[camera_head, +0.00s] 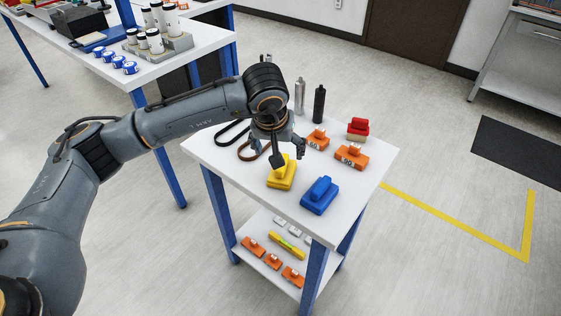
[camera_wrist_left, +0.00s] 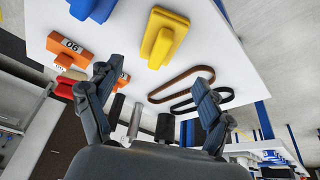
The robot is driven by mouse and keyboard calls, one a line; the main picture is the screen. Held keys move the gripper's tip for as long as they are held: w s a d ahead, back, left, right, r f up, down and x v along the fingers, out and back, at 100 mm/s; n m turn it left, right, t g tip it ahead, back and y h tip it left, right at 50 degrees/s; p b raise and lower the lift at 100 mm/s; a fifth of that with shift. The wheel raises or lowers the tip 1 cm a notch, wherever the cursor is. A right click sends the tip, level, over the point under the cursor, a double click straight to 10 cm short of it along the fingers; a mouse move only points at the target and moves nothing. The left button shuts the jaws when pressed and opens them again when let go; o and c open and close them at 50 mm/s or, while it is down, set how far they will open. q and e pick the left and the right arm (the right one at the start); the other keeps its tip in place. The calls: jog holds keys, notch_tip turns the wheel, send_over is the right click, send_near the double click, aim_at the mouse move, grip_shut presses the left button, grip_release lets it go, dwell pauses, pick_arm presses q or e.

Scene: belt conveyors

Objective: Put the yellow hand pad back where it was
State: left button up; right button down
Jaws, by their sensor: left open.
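The yellow hand pad (camera_head: 280,178) sits on the white top of the small blue-legged table (camera_head: 226,171), left of a blue hand pad (camera_head: 319,196). The yellow pad also shows in the left wrist view (camera_wrist_left: 160,42), beyond the fingertips. My left gripper (camera_head: 288,155) is over the table just behind the yellow pad. It is open and empty, with its fingers spread wide in the left wrist view (camera_wrist_left: 153,82). The yellow pad is not between the fingers. My right gripper is not in view.
Orange numbered blocks (camera_head: 351,157), a red piece (camera_head: 358,127), grey (camera_head: 300,94) and black (camera_head: 319,102) cylinders and belts (camera_head: 250,150) share the tabletop. The lower shelf (camera_head: 247,258) holds several small parts. A larger workbench (camera_head: 188,60) stands behind left.

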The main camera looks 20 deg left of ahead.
pick_arm(q)
jog(key=shift+v, duration=1.6)
